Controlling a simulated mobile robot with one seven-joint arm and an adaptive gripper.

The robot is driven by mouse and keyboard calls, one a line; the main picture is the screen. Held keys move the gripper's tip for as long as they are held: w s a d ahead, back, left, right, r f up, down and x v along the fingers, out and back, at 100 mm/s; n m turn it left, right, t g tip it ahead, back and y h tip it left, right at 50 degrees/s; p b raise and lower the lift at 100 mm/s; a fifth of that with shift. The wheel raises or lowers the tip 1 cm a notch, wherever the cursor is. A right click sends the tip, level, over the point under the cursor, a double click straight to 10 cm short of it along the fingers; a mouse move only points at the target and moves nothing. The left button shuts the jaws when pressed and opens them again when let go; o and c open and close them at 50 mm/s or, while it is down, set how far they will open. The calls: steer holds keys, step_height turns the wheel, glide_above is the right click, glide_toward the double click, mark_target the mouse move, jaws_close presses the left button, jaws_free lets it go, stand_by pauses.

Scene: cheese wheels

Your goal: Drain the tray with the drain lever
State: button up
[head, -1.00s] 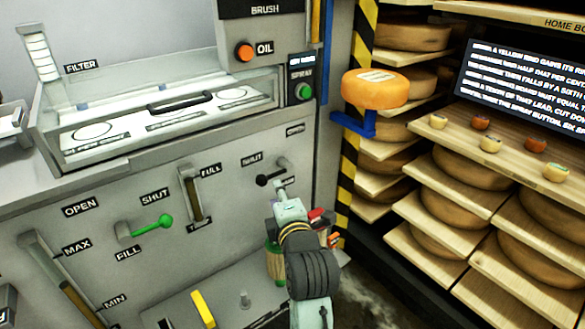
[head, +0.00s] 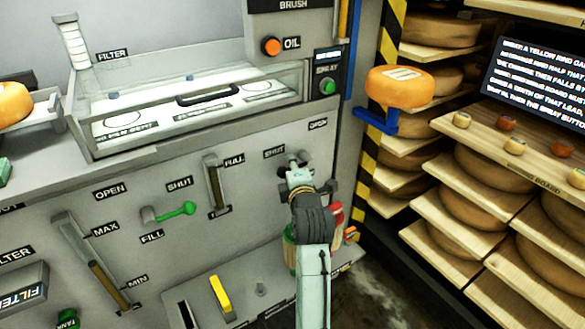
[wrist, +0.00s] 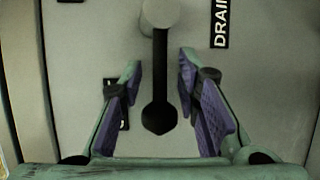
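The drain lever (wrist: 159,85) is a black bar with a pointed knob, beside the DRAIN label in the wrist view. Its knob end lies toward the SHUT side. In the head view its pivot (head: 303,158) shows, and my gripper hides most of the bar. My gripper (head: 298,173) is open at the panel, its purple-padded fingers (wrist: 160,75) on either side of the lever, with gaps visible. The clear-walled tray (head: 190,134) sits on the counter above with a black handle. The level gauge (head: 216,187) marked FULL is left of my gripper.
An orange cheese wheel (head: 400,86) sits on a blue bracket (head: 377,122) at right, near loaded shelves (head: 440,200). A yellow handle (head: 221,294) and red-topped items (head: 338,212) are low near my arm.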

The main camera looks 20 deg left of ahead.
steer(key=shift+c, duration=0.2)
jaws_close()
stand_by(0.5)
